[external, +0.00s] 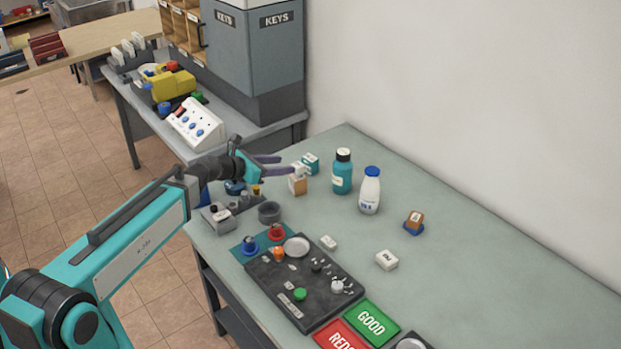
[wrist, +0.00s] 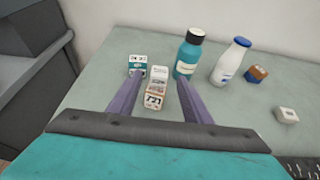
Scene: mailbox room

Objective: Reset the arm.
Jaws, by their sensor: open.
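My gripper (external: 272,166) is open at the end of my arm, which reaches in from the lower left over the left part of the green-grey table. In the wrist view my gripper (wrist: 157,88) shows two purple fingers spread apart. A small white-and-tan box (external: 298,180) stands just beyond the fingers, and in the wrist view this box (wrist: 156,90) appears between them. I cannot tell whether a finger touches it. A teal-and-white box (external: 310,163) stands behind it.
A teal bottle (external: 342,172) and a white bottle with a blue cap (external: 370,192) stand to the right. A dark panel with knobs (external: 310,310) lies in front, with GOOD (external: 371,322) and red plates. The table's right side (external: 490,260) is mostly clear.

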